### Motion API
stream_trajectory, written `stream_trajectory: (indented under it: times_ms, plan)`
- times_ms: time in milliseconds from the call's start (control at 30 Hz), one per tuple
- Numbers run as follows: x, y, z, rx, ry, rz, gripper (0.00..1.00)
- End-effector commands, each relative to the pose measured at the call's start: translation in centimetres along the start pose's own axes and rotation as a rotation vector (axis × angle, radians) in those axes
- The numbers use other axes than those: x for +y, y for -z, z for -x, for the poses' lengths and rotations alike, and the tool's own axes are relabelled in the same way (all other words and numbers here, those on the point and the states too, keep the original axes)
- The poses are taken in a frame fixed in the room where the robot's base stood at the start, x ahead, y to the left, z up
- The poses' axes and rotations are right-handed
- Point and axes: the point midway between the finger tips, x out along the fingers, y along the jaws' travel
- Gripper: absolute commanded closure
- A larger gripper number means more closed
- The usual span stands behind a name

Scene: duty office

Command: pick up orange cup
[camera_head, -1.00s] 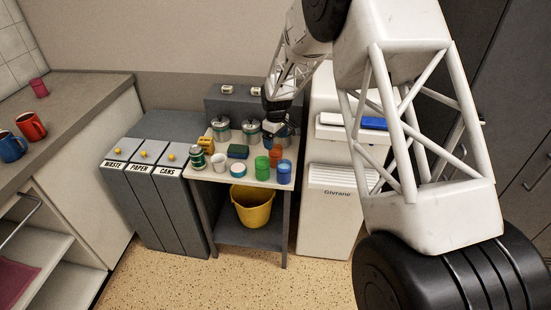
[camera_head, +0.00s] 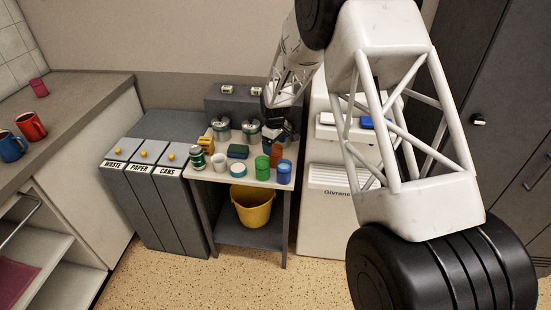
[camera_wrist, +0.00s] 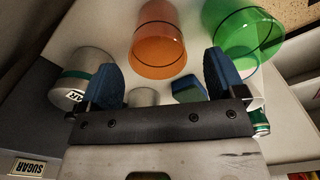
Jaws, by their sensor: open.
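The orange cup (camera_head: 277,151) stands on the small table, behind the green cup (camera_head: 262,168) and the blue cup (camera_head: 284,173). My gripper (camera_head: 284,138) is just above and behind it in the head view, where its fingers are too small to make out. In the wrist view my gripper (camera_wrist: 160,62) is open with its two blue fingers apart and nothing held. The orange cup (camera_wrist: 158,35) lies ahead between the fingertips' lines, apparently not touching them. The green cup (camera_wrist: 240,35) is close by on the right.
The small table (camera_head: 220,176) also bears a dark green sponge (camera_head: 238,151), a white cup (camera_head: 219,162), a green can (camera_head: 197,157) and metal canisters (camera_head: 221,129). A white appliance (camera_head: 328,215) stands right of it. A yellow bucket (camera_head: 253,208) is on the shelf below.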

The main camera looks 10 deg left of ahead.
Motion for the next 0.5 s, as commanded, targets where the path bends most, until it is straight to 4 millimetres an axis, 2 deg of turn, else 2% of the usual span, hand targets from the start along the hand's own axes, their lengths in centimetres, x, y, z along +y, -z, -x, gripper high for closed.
stream_trajectory:
  times_ms: [333,500]
  plan:
    - [0.0,0.0,-0.2,0.0,0.0,0.0,0.11]
    - [0.1,-0.2,-1.5,-0.002,0.002,0.0,0.11]
